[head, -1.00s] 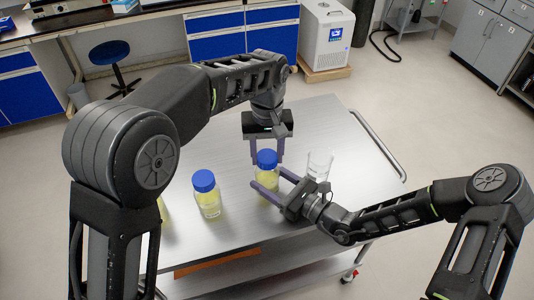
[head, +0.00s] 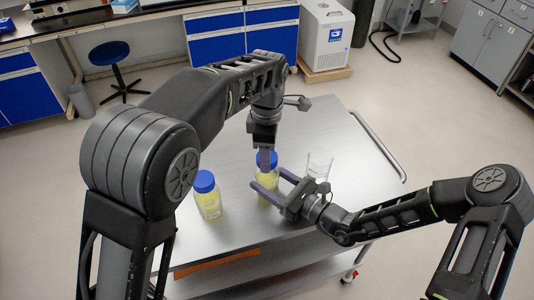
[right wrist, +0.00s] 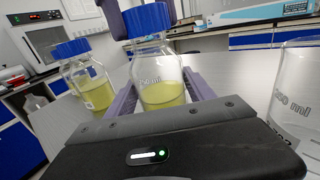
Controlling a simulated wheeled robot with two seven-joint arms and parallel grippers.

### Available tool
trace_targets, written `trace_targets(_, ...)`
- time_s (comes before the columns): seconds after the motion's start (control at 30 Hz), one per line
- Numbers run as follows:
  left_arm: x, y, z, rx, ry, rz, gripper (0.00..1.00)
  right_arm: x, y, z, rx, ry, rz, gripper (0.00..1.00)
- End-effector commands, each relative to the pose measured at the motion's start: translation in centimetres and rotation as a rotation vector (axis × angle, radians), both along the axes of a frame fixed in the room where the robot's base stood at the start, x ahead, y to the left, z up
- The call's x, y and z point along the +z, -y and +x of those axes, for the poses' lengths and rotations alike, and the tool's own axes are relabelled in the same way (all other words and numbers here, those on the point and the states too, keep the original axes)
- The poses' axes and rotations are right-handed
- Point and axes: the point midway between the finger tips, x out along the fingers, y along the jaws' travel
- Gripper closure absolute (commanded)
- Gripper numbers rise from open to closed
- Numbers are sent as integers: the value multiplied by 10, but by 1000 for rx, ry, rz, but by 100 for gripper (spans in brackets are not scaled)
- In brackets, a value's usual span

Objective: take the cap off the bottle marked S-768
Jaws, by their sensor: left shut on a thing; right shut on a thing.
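A clear bottle of yellow liquid (right wrist: 160,92) with a blue cap (right wrist: 147,19) stands upright on the metal cart, also seen in the head view (head: 264,196). My right gripper (head: 269,183) is shut on its body, one finger on each side. My left gripper (head: 266,160) comes down from above and is shut on the cap; one of its fingers shows beside the cap in the right wrist view. The cap sits on the bottle's neck. A second blue-capped bottle (head: 208,197) stands to the left. I cannot read any S-768 mark.
A clear empty beaker (head: 319,164) stands just right of my right gripper, close to it. The cart top (head: 345,135) is clear at the back and right. A rail (head: 380,145) runs along its right edge. A blue stool (head: 110,54) stands off the cart.

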Motion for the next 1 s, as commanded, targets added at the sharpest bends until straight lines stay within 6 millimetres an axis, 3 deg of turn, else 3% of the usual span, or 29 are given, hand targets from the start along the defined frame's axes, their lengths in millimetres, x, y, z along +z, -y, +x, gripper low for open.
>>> trace_targets(0.53, 1, 0, 0, -1, 0, 0, 100, 0, 0, 0, 0, -1, 1, 100)
trace_targets(1.0, 17, 0, 0, -1, 1, 0, 100, 0, 0, 0, 0, -1, 1, 100)
